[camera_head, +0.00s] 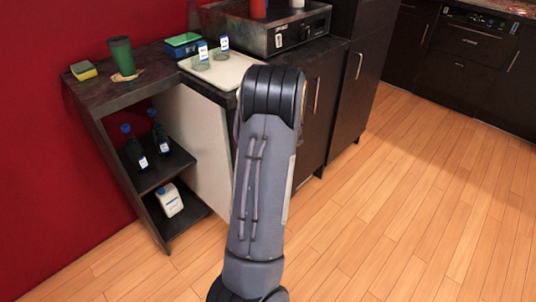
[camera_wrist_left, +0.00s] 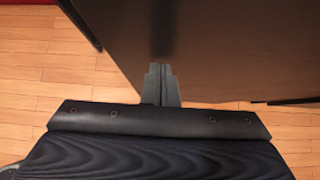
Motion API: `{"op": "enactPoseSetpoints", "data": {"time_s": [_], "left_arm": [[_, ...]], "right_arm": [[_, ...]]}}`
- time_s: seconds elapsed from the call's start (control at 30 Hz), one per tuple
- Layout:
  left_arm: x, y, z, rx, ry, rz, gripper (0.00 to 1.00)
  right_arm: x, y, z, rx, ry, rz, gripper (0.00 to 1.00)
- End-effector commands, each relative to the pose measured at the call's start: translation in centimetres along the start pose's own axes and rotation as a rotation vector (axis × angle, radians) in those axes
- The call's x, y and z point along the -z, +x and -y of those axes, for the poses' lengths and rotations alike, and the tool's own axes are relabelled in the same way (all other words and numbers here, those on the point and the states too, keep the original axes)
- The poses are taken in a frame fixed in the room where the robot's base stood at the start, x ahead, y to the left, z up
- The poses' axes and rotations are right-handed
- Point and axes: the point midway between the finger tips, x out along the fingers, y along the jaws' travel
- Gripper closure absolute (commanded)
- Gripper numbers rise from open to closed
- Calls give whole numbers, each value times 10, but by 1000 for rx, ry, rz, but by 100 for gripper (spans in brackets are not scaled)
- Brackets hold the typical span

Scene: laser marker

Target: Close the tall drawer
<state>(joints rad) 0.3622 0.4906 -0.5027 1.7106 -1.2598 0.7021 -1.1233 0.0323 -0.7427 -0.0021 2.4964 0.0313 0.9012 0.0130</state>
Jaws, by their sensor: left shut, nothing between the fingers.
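Dark tall cabinet fronts with upright metal handles stand right of my arm in the head view, one nearer (camera_head: 318,105) and one farther (camera_head: 352,95). I cannot tell which is the tall drawer or how far it stands out. In the left wrist view a dark, glossy panel (camera_wrist_left: 225,50) fills the upper right. My left gripper (camera_wrist_left: 160,68) is shut and empty in front of it, with a faint reflection ahead of the fingertips. Contact cannot be told. The gripper is hidden in the head view, behind a grey arm link. My right gripper is not in view.
An open shelf unit (camera_head: 155,172) with bottles stands on the left. The wooden floor (camera_head: 420,190) on the right is clear.

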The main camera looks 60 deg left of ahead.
Motion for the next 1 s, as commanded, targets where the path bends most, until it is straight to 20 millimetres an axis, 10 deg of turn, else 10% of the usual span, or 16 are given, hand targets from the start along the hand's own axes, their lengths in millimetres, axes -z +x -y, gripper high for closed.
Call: {"op": "enactPoseSetpoints", "data": {"time_s": [1.0], "left_arm": [[-25,20,4,0,-1,7,100]], "right_arm": [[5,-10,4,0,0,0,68]]}}
